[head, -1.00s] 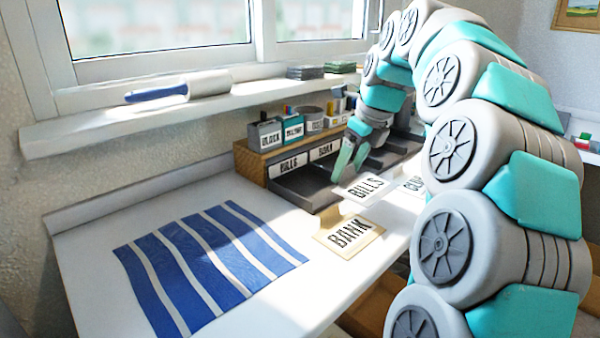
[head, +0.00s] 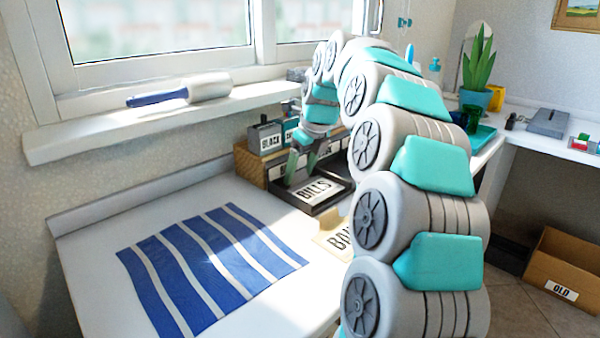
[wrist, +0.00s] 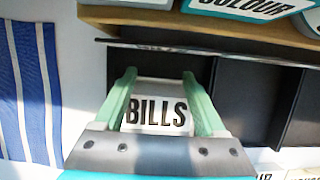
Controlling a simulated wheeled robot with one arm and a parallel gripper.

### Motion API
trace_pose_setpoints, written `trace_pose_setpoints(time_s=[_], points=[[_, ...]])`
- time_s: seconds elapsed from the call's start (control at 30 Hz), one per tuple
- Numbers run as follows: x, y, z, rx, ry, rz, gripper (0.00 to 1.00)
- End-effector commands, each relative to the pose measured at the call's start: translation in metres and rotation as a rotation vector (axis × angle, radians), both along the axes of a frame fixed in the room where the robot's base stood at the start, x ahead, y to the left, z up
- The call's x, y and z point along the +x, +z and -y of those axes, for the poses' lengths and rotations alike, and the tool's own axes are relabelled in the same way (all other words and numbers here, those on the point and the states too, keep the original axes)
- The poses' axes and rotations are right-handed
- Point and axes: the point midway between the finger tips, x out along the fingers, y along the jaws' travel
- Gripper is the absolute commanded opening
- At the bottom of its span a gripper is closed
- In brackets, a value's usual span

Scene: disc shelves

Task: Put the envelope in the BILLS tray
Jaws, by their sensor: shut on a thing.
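The white envelope marked BILLS (head: 316,190) is held between the green fingers of my gripper (head: 301,168). In the wrist view the envelope (wrist: 157,117) lies between the two fingertips (wrist: 160,85), its lettering facing the camera. The dark tray (head: 312,210) at the left end of the wooden organiser is directly under or around the envelope in the head view. The same dark tray (wrist: 150,62) shows beyond the fingers in the wrist view. I cannot tell whether the envelope touches the tray floor. The tray's label is hidden behind my gripper.
A second dark tray (wrist: 243,105) is to the right, past a divider. An organiser shelf (wrist: 200,27) with labelled boxes overhangs the trays. A BANK envelope (head: 335,238) lies on the desk, partly behind my arm. A blue striped cloth (head: 215,262) lies at the left.

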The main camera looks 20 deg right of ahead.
Motion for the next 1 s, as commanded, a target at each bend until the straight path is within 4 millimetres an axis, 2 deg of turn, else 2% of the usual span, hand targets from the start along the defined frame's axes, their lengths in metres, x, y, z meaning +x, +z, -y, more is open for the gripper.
trace_pose_setpoints(time_s=[0.1,0.43,0.47,0.67,1.0], points=[[-0.0003,-0.0084,-0.0005,-0.001,0.001,0.0,0.14],[-0.0001,-0.011,-0.0001,-0.001,0.001,0.0,0.14],[0.0,-0.0102,-0.0001,-0.001,0.001,0.001,0.76],[-0.0001,-0.0099,-0.0002,-0.002,0.001,0.002,0.99],[-0.0005,-0.006,0.0003,-0.002,0.0,0.002,1.0]])
